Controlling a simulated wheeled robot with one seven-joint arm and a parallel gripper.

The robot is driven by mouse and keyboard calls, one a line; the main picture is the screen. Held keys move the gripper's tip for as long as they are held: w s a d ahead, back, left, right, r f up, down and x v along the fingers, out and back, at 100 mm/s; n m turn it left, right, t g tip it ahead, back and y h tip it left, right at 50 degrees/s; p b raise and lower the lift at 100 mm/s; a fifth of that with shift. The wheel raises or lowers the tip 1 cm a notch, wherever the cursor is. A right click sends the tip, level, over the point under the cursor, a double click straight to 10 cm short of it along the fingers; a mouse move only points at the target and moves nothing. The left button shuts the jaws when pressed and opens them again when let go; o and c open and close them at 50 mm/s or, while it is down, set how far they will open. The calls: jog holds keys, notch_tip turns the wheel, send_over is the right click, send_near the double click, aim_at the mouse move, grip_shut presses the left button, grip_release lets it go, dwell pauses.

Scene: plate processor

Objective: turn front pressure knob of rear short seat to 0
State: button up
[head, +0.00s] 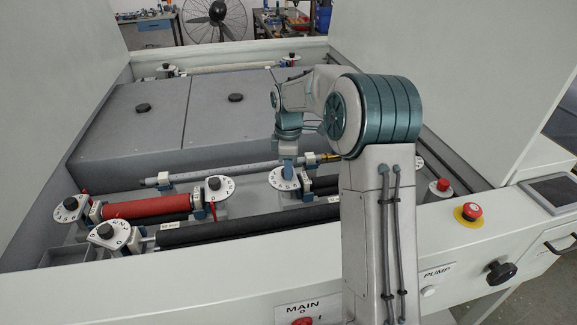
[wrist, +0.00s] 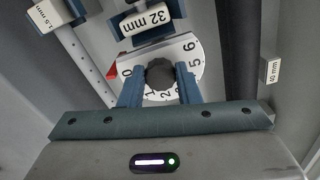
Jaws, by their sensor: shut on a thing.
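The pressure knob is a dark grey grip (wrist: 160,74) on a white numbered dial (wrist: 187,58) in the wrist view. The dial also shows in the head view (head: 275,180), partly hidden by my gripper. My gripper (wrist: 160,82) has one blue finger on each side of the dark grip and is shut on it. It reaches down from above in the head view (head: 289,172). A red pointer (wrist: 112,73) sits at the dial's left edge, close beside the 0. The fingers hide some of the numbers.
A 32 mm block (wrist: 146,18) lies just beyond the dial, and a dark roller (wrist: 237,50) runs to its right. Other dials (head: 70,209) and a red roller (head: 147,206) are to the left. A red emergency button (head: 472,210) is on the front ledge.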

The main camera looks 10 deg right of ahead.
jog(key=shift+r, duration=0.1)
jog(key=o, duration=1)
notch_tip(320, 180, up, 14)
jog(key=shift+f, duration=0.15)
